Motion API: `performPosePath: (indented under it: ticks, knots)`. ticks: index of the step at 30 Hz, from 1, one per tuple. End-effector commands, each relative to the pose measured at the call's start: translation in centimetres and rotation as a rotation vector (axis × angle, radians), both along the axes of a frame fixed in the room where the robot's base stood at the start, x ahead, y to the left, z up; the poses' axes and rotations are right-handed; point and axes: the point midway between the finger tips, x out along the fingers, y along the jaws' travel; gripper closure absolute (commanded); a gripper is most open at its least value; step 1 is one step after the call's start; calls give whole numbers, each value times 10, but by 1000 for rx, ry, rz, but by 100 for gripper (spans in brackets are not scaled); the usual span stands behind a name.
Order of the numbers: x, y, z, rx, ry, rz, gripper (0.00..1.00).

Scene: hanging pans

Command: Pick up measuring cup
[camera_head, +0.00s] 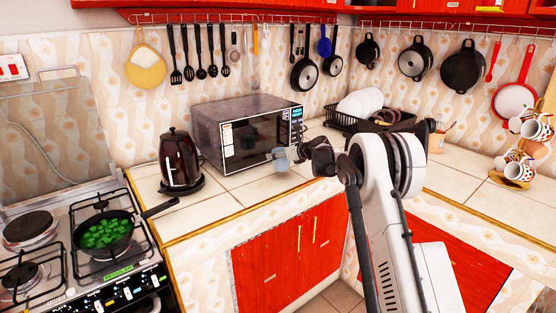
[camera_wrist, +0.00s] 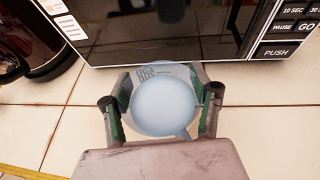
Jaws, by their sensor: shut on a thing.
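The measuring cup (camera_wrist: 164,103) is pale blue-grey and round, seen from above in the wrist view with printed marks on its far side. My gripper (camera_wrist: 162,102) has a finger on each side of the cup and is shut on it. In the head view the cup (camera_head: 281,160) shows small in front of the microwave, at the end of my gripper (camera_head: 298,159). The cup is close to the tiled counter; I cannot tell whether it touches it.
A microwave (camera_head: 246,134) stands right behind the cup. A dark kettle (camera_head: 180,160) is to the left, and a stove with a pan of green food (camera_head: 106,232) is farther left. A black dish rack (camera_head: 345,122) stands behind my arm. The counter (camera_head: 225,191) in front of the microwave is clear.

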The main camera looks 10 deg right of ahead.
Motion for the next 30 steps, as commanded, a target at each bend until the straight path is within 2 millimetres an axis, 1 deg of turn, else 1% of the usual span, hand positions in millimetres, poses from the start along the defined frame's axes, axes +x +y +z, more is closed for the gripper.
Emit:
performPosePath:
  ticks: [3, 15, 30]
  knots:
    - [-6, 11, 8, 0, 0, 1, 77]
    - [-25, 44, 30, 0, 0, 1, 77]
    - [-46, 79, 55, -1, -1, 0, 77]
